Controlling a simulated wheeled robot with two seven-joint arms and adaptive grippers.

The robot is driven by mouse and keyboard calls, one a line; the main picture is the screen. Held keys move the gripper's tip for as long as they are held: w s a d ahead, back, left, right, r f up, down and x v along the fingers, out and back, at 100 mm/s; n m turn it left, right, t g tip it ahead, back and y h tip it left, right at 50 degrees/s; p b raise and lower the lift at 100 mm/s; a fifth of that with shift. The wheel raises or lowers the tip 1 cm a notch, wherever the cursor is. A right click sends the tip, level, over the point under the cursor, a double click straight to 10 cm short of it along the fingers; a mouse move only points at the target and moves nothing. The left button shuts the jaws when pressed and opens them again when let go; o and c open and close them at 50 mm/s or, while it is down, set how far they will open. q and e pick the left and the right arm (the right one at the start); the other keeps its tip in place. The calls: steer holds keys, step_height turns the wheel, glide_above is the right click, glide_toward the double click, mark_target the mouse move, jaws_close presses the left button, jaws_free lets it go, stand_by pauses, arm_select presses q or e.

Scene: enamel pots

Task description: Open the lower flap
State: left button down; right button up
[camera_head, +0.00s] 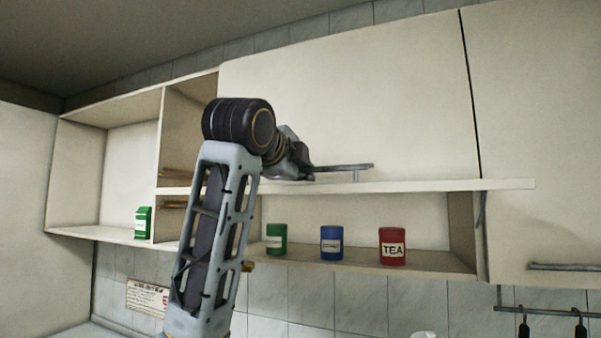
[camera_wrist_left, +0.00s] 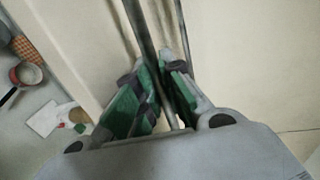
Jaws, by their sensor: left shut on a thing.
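The lower flap (camera_head: 420,186) is swung up and out to about level, seen nearly edge-on in the head view. The compartment below it stands open. The flap's grey bar handle (camera_head: 350,167) is on its upper side. My left gripper (camera_head: 308,171) is at the left part of this handle, partly hidden behind my forearm and wrist. In the left wrist view the green-padded fingers (camera_wrist_left: 163,85) are closed around the handle bar (camera_wrist_left: 143,38). My right gripper is in neither view.
The open compartment holds a green tin (camera_head: 276,239), a blue tin (camera_head: 332,242) and a red TEA tin (camera_head: 392,246). A closed upper panel (camera_head: 350,85) rises behind the flap. Open shelves at left hold a green box (camera_head: 142,222). A hook rail (camera_head: 545,311) hangs lower right.

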mark_target(300, 188)
arm_select(q)
steer(key=shift+f+t+h+b, duration=0.3)
steer(key=shift+f+t+b, duration=0.7)
steer(key=shift+f+b, duration=1.6)
steer(key=shift+b, duration=0.65)
steer(key=shift+w+f+b, duration=0.15)
steer(key=shift+f+b, duration=0.15)
steer(key=shift+f, duration=0.25)
steer(key=c, duration=1.8)
jaws_free()
steer(key=shift+v, duration=6.05)
